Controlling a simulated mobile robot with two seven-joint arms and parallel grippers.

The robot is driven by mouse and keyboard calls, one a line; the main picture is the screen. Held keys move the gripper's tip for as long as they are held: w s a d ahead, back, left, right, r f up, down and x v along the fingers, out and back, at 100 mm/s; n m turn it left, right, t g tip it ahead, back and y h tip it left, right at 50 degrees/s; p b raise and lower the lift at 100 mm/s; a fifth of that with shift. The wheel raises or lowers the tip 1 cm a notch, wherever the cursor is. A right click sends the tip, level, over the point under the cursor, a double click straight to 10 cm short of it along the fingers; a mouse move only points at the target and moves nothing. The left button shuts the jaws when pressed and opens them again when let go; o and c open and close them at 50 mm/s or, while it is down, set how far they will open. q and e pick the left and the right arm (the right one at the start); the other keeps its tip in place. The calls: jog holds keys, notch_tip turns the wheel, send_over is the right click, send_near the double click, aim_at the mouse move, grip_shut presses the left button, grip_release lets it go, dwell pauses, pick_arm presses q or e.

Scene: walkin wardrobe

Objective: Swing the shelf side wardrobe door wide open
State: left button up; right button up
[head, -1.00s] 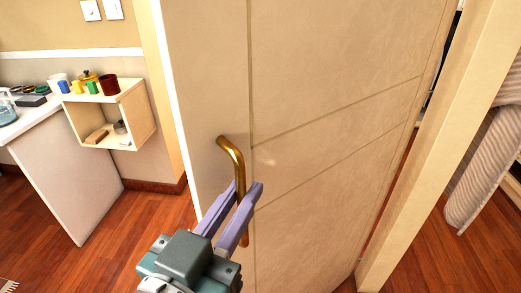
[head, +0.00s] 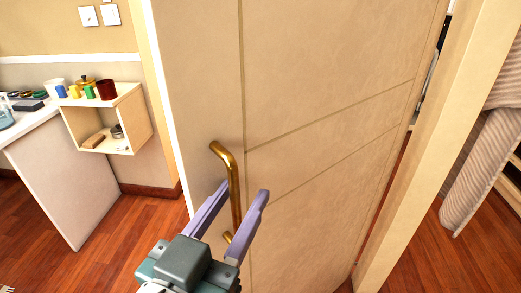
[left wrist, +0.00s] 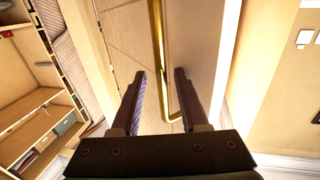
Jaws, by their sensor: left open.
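The wardrobe door (head: 330,90) is a tall beige panel with thin grooves. It stands ajar, with a gap at its right side toward the frame post. A brass bar handle (head: 233,190) runs upright near its left edge. My left gripper (head: 238,193) is open, with its purple fingers on either side of the handle's lower part and not closed on it. In the left wrist view the brass handle (left wrist: 158,45) passes between the two open fingers (left wrist: 160,78), nearer the right finger. My right gripper is not in view.
A small wall shelf (head: 128,110) with cups and a white counter (head: 60,165) stand at the left. The beige frame post (head: 425,150) and striped hanging clothes (head: 480,165) are at the right. Wood floor (head: 130,235) is clear at the lower left.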

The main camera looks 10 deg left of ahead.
pick_arm(q)
jog(key=v, duration=1)
jog(key=shift+w+a, duration=0.1)
jog(key=shift+w, duration=0.05)
jog(key=s+a+r+g+y+p, duration=0.35)
jog(key=s+a+g+p, duration=0.25)
jog(key=s+a+g, duration=0.6)
notch_tip(320, 180, up, 37)
jog(key=w+d+g+p, duration=0.2)
jog(key=p, duration=3.6)
jog(key=shift+w+d+n, duration=0.15)
jog(key=shift+w+n, duration=0.1)
jog(key=shift+n, duration=0.05)
